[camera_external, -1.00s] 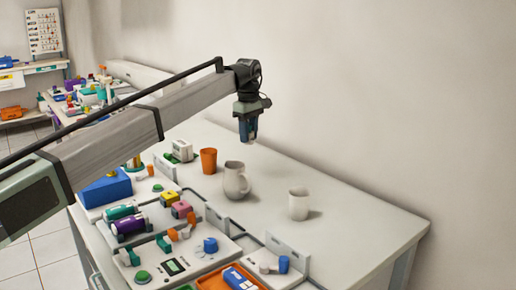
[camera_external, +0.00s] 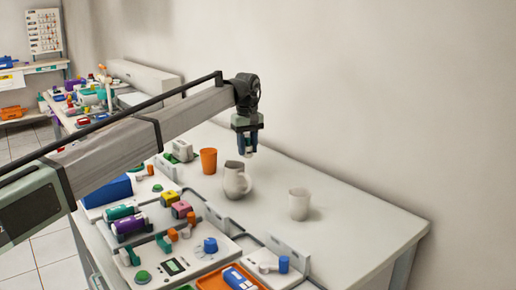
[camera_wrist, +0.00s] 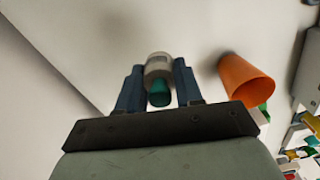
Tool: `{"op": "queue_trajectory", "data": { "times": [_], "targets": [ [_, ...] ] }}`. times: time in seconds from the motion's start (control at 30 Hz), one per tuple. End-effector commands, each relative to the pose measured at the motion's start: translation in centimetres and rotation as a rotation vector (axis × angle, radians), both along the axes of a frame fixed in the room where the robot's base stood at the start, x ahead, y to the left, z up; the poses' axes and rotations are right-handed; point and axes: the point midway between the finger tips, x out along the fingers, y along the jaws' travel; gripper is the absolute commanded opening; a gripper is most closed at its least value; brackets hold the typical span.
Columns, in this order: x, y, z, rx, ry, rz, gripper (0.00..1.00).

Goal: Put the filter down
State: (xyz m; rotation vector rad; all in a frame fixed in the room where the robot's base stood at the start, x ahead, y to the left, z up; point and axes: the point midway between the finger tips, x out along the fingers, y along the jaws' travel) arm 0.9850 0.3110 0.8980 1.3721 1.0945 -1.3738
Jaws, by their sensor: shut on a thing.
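The filter (camera_wrist: 158,72) looks like a small pale grey cylinder with a teal end, seen in the wrist view between my two dark blue fingers. My gripper (camera_external: 247,149) is shut on it and points down. In the external view it hangs above the white table, just behind the grey pitcher (camera_external: 236,180), and the filter is mostly hidden between the fingers. I cannot tell exactly how far the filter is above the table.
An orange cup (camera_external: 208,161) stands left of the pitcher; it also shows in the wrist view (camera_wrist: 246,80). A white mug (camera_external: 299,204) stands to the right. Trays and coloured parts, including an orange tray (camera_external: 211,281), fill the front. The table right of the mug is clear.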

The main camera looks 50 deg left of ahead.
Motion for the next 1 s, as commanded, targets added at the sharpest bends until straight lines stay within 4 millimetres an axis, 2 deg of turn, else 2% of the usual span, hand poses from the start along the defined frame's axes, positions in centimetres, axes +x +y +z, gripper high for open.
{"op": "queue_trajectory", "data": {
  "times": [0.1,0.27,0.5,0.93,0.97,1.0],
  "targets": [
    [0.0,0.0,-1.5,0.0,0.0,0.001,0.07],
    [0.0,0.0,-2.6,0.0,0.0,0.001,0.07],
    [0.0,0.0,-5.4,0.0,0.0,0.001,0.07],
    [0.0,0.0,-5.9,0.0,-0.001,0.002,0.07],
    [0.0,0.0,-5.9,0.0,-0.001,0.002,0.37],
    [0.0,0.0,-5.9,0.001,-0.001,0.002,0.41]
  ]
}}
